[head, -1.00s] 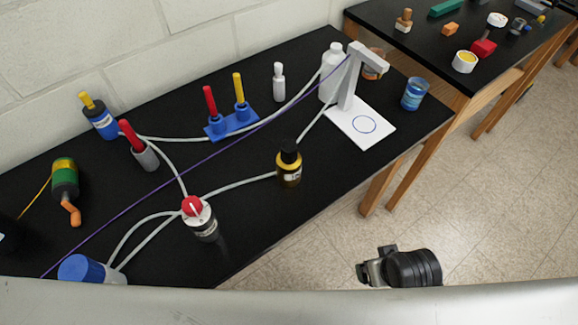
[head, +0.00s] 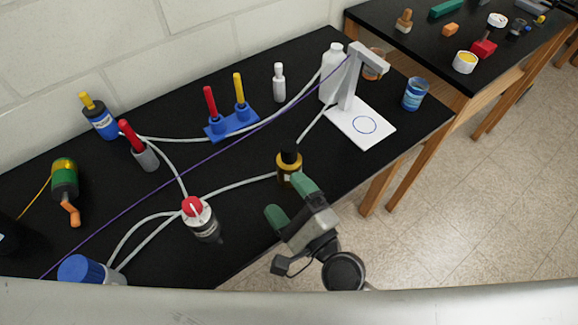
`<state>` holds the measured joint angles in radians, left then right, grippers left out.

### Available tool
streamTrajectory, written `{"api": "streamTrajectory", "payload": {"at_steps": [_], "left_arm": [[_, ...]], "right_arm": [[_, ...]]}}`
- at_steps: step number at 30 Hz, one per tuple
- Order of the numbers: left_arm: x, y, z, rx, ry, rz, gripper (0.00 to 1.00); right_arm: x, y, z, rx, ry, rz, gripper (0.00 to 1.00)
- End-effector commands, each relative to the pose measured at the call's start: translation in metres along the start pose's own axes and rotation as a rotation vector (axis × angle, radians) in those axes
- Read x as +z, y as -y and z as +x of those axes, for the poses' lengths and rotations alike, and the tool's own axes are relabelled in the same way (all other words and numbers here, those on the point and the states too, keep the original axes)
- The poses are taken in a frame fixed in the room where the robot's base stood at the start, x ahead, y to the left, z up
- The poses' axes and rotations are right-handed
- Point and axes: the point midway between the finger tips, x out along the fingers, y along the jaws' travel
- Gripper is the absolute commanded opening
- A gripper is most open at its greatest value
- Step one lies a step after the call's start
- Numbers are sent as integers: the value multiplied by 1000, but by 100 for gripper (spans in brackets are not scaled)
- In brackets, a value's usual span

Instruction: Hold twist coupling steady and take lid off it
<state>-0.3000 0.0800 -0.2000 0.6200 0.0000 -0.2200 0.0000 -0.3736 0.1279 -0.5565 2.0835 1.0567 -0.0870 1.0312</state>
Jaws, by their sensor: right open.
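No part is clearly marked as the twist coupling, and I cannot tell which one it is. One fingertip overlaps the jar's lower right in the picture; contact cannot be judged. A silver cylinder with a red knob (head: 193,205) stands left of the gripper, with hoses meeting at it. My left gripper is not in view.
The black bench (head: 70,145) also holds a blue rack (head: 230,124), a white bottle (head: 332,70), a grey stand, a blue-capped cylinder (head: 82,269) and a green cylinder (head: 64,177) with an orange crank. Hoses and a purple cord cross it. A second table stands right.

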Motion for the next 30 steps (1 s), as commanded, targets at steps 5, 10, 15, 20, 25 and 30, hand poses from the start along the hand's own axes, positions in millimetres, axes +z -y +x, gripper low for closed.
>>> {"api": "streamTrajectory", "payload": {"at_steps": [5, 10, 15, 20, 25, 30], "left_arm": [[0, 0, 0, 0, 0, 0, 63], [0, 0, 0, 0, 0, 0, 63], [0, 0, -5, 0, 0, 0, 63], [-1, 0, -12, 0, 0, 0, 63], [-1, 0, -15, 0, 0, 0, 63], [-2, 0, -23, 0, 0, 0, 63]], "right_arm": [[-23, -8, 7, -228, -155, 574, 91], [-44, -23, 3, -352, -276, 863, 91], [-54, -24, 11, -388, -311, 932, 91], [-64, -18, 35, -389, -309, 931, 91], [-72, -16, 49, -388, -311, 930, 91], [-78, -10, 64, -387, -309, 927, 91]]}}
